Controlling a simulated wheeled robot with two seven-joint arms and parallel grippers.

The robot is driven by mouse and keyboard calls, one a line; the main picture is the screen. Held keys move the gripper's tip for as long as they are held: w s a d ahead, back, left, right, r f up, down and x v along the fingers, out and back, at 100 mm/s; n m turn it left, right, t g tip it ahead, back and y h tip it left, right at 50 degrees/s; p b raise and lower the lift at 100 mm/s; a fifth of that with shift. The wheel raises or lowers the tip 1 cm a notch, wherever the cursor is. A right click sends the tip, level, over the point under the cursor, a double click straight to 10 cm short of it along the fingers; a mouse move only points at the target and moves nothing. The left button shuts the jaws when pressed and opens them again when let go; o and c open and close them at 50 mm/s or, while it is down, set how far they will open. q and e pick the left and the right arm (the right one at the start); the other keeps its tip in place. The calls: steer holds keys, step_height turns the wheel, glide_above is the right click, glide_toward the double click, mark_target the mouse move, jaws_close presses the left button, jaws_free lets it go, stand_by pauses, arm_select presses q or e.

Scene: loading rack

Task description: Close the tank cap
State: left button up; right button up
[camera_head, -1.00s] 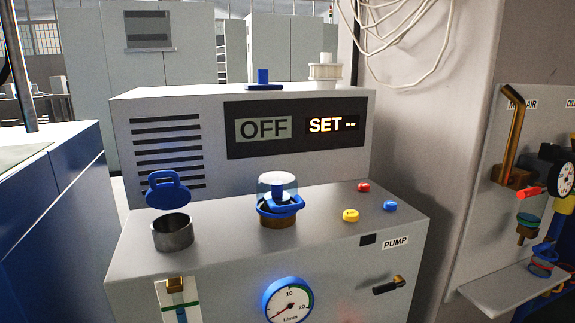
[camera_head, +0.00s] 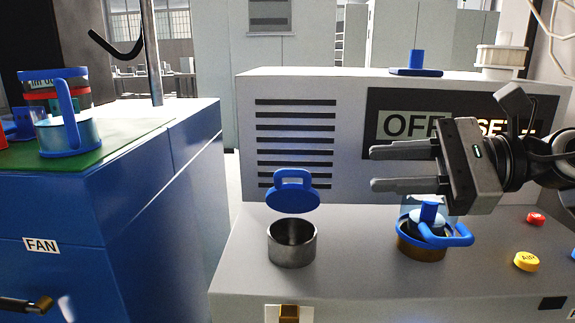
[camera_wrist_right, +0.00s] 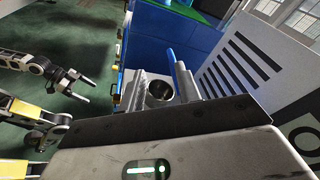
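The blue tank cap (camera_head: 292,196) with its loop handle stands raised and tilted at the back of the round metal filler neck (camera_head: 292,243). The neck's mouth is uncovered. My right gripper (camera_head: 373,169) comes in from the right, open and empty, its fingers pointing left. It is right of the cap and higher in the picture, apart from it. In the right wrist view the cap (camera_wrist_right: 171,66) shows nearly edge-on, and the neck (camera_wrist_right: 159,91) lies between the open fingers, farther off. My left gripper (camera_wrist_right: 84,86) shows at the left there, open and empty, away from the machine.
A second fitting with a blue ring handle (camera_head: 440,238) stands below my right gripper. Red (camera_head: 536,219) and yellow (camera_head: 526,262) buttons are at right. A blue FAN cabinet (camera_head: 120,230) stands at left, with blue-handled containers on top. The panel around the neck is clear.

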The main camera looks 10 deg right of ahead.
mark_target(299, 171)
steer(key=shift+n+h, duration=0.9)
steer(key=p+x, duration=0.1)
steer(key=x, duration=0.3)
steer(key=w+p+x, duration=0.1)
steer(key=p+x, duration=0.1)
steer(key=x, duration=0.2)
steer(key=w+r+p+x, duration=0.1)
steer(key=x, duration=0.3)
steer(key=shift+w+f, duration=0.15)
steer(key=shift+f, duration=0.05)
steer(key=shift+w+a+f+t, duration=0.25)
steer(key=shift+a+t, duration=0.05)
steer(key=shift+a, duration=0.25)
arm_select(q)
steer(key=shift+w+a+r, duration=0.15)
steer(key=shift+w+r, duration=0.2)
steer(key=shift+r, duration=0.45)
arm_select(e)
jaws_close()
arm_select(q)
steer(key=shift+s+f+g, duration=0.1)
steer(key=shift+g, duration=0.2)
